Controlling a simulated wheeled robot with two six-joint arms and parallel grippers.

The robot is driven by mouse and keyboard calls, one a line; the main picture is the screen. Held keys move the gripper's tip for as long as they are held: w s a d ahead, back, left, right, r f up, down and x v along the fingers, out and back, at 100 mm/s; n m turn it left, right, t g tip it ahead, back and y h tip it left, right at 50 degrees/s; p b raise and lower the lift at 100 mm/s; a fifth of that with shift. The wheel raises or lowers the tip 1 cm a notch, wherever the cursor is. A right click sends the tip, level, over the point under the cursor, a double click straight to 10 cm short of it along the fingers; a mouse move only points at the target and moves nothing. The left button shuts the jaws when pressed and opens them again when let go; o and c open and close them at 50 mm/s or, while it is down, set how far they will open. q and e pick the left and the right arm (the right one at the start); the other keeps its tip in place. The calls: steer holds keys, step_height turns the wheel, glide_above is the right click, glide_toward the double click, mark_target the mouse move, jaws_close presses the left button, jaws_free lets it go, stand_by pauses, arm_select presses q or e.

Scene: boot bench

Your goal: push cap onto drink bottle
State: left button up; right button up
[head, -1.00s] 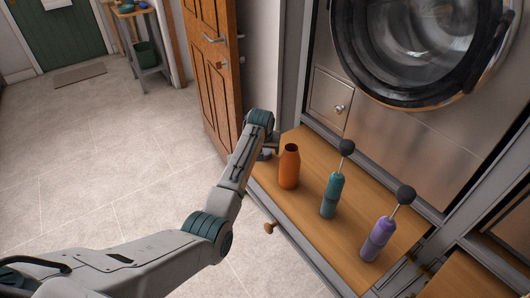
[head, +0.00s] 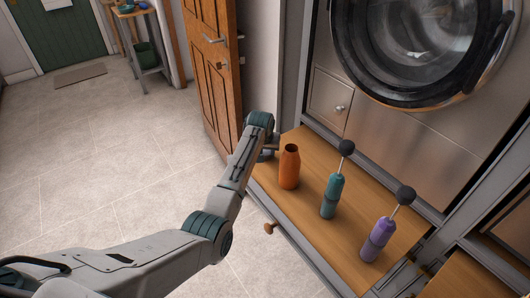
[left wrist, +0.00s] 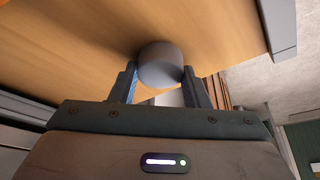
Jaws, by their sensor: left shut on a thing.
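An orange drink bottle (head: 289,167) stands upright with its top open on the wooden bench board (head: 310,222). My left gripper (head: 270,150) is at the back left of the board, just left of the bottle, and is partly hidden behind my own wrist in the head view. In the left wrist view the gripper (left wrist: 160,85) is shut on a grey round cap (left wrist: 160,62), with a finger on either side. The cap is apart from the bottle and cannot be made out in the head view. My right gripper is not in view.
A teal bottle-shaped thing (head: 331,197) and a purple one (head: 377,240), each with a black ball on a rod, stand right of the orange bottle. A steel front with a round glass door (head: 420,45) rises behind. A wooden door (head: 212,80) stands open at left.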

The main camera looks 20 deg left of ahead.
arm_select(q)
steer(key=shift+r, duration=0.1)
